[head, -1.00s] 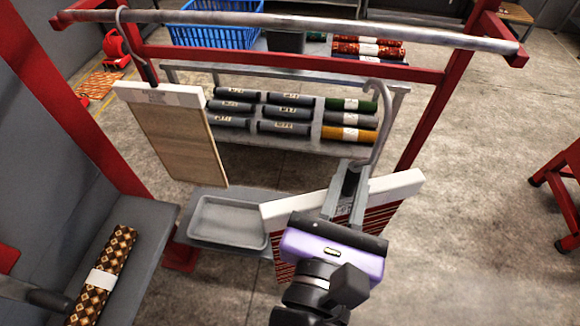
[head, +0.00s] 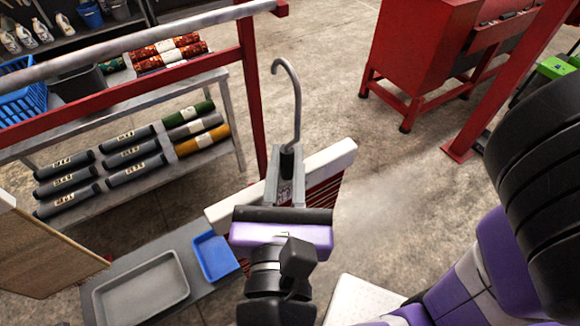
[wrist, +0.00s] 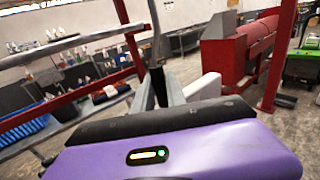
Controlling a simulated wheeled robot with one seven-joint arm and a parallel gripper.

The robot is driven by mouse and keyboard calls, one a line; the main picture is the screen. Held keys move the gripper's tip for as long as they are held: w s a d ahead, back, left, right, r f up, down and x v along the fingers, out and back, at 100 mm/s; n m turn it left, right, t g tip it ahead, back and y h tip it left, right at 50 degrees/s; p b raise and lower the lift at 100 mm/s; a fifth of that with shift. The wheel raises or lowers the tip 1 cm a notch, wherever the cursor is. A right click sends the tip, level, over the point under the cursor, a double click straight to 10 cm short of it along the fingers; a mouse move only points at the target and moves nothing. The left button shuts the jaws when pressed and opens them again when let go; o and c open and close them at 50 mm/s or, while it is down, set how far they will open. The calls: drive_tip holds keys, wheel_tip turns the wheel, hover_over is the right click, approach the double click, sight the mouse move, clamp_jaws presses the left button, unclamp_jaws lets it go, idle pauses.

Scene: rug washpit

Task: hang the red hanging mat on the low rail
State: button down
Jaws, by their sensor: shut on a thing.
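The red hanging mat shows as a white header bar (head: 332,160) with red striped cloth below, tilted up to the right. Its tall grey hook (head: 297,95) rises from a dark stem. My gripper (head: 284,186) is shut on the stem, just above the bar. The wrist covers much of the cloth. The low rail (head: 130,45), a grey metal tube, runs across the upper left, its end near the top middle. The hook's curl appears just below and right of that end, seemingly apart from it. The wrist view shows the rail (wrist: 85,40) left of the hook.
A beige mat (head: 45,250) hangs at left. Behind the red frame post (head: 250,100) is a rack of rolled rugs (head: 130,150). A grey tray (head: 140,290) and blue tray (head: 215,256) lie low. A red cabinet (head: 415,45) stands behind right. The middle floor is open.

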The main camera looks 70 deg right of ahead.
drive_tip(key=w+d+b, duration=0.1)
drive_tip(key=w+d, duration=0.6)
drive_tip(key=w, duration=0.4)
drive_tip(key=w+d+b, duration=0.1)
drive_tip(key=w+d, duration=0.7)
drive_tip(key=w, duration=0.4)
drive_tip(key=shift+d, duration=0.25)
idle(2.1)
idle(0.3)
drive_tip(key=shift+f+b, duration=1.65)
drive_tip(key=shift+f, duration=0.4)
drive_tip(key=c, duration=1.3)
unclamp_jaws()
drive_tip(key=shift+b+v, duration=0.5)
drive_tip(key=shift+v, duration=3.4)
